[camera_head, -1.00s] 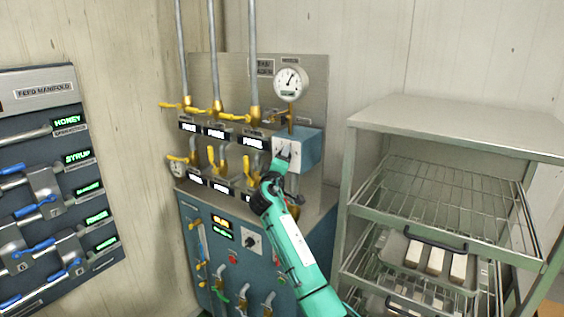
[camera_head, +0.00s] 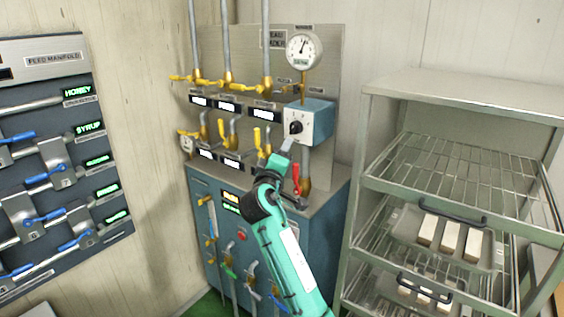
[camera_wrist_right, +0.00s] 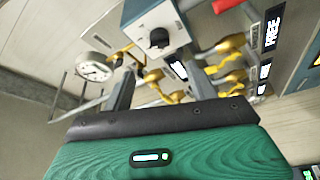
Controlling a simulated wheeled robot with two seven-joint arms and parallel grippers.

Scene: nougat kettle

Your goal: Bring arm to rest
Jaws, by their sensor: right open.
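My right arm, teal with a black wrist, reaches up from the bottom of the head view. Its gripper (camera_head: 287,146) is just below a blue control box (camera_head: 317,119) with a black knob (camera_head: 295,127). In the right wrist view the gripper (camera_wrist_right: 158,82) has its two grey fingers apart, with nothing between them. The knob (camera_wrist_right: 159,39) shows beyond the fingers, and the gripper appears clear of it. A red-handled valve (camera_head: 296,179) stands beside the wrist, partly hidden low down. My left gripper is not in view.
A round gauge (camera_head: 303,47) and several yellow valve handles are on the panel around the arm. A wire-shelf rack (camera_head: 365,150) with trays of pale bars stands at right. The feed manifold (camera_head: 60,130) is at left. Open space lies between manifold and cabinet.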

